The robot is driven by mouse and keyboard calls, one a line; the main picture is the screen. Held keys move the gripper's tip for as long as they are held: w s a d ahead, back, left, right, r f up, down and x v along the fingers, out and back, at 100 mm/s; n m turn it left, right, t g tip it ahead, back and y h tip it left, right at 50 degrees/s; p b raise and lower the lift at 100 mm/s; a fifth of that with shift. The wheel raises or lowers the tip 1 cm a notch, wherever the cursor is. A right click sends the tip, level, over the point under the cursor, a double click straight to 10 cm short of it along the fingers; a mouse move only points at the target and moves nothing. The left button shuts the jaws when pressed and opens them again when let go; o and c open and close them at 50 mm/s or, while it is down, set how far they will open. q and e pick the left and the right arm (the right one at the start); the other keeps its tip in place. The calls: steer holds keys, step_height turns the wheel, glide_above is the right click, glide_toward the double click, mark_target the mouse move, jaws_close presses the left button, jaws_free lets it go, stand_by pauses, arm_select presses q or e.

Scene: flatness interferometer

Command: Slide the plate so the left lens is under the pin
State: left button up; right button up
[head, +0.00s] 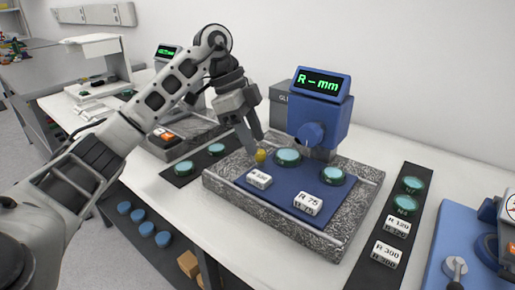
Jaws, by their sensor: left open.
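A blue plate (276,192) lies on a speckled grey stone base (225,186). It carries a left lens (288,157) and a right lens (332,176), both round and teal, with a white block in front of each. A yellow knob (261,156) stands at the plate's left end. The blue gauge head (322,120) rises behind the plate, its display reading "R - mm". Its underside is closer to the right lens; the pin itself is too small to make out. My left gripper (255,143) is open, its fingertips at the knob; contact cannot be told. My right gripper is out of view.
A dark strip (374,274) at the right holds two lenses and labelled blocks. Another dark strip (181,180) with two lenses lies left of the base. A blue device (451,238) stands at the far right. A second gauge stands behind my left arm.

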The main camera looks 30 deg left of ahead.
mark_target(281, 174)
arm_select(q)
steer(key=shift+x, duration=1.45)
jaws_close()
steer(key=shift+d+r, duration=0.15)
steer(key=shift+d+r+p, duration=0.15)
steer(key=shift+d+p, duration=0.85)
steer(key=shift+d, duration=0.2)
steer(key=shift+s+d+f, duration=0.1)
steer(key=shift+d+f, duration=0.15)
steer(key=shift+d, duration=0.3)
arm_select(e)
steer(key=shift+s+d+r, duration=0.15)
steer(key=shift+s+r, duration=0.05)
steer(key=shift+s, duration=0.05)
arm_select(q)
jaws_free()
steer(key=shift+a+r, duration=0.1)
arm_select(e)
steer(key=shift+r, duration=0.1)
